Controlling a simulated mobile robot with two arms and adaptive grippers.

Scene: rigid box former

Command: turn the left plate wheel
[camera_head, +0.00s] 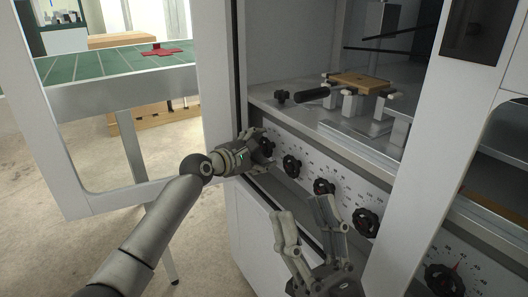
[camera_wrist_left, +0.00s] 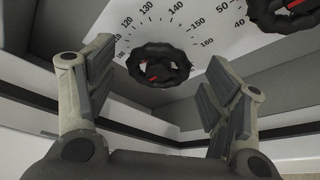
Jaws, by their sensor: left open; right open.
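The left plate wheel, a black lobed handwheel with a red mark, shows in the left wrist view (camera_wrist_left: 158,64) in front of a white dial with black numbers. It lies between the spread fingers of my left gripper (camera_wrist_left: 152,95), apart from both. In the head view my left gripper (camera_head: 264,147) is at the left end of the wheel panel and largely hides this wheel. My right gripper (camera_head: 306,218) is open and empty, low in front of the panel, with its fingers pointing up.
More black wheels (camera_head: 291,166) (camera_head: 365,222) sit along the sloping panel to the right. A second wheel (camera_wrist_left: 285,12) shows at upper right in the left wrist view. An open white door frame (camera_head: 215,100) stands left. A wooden block (camera_head: 358,82) rests on supports above the panel.

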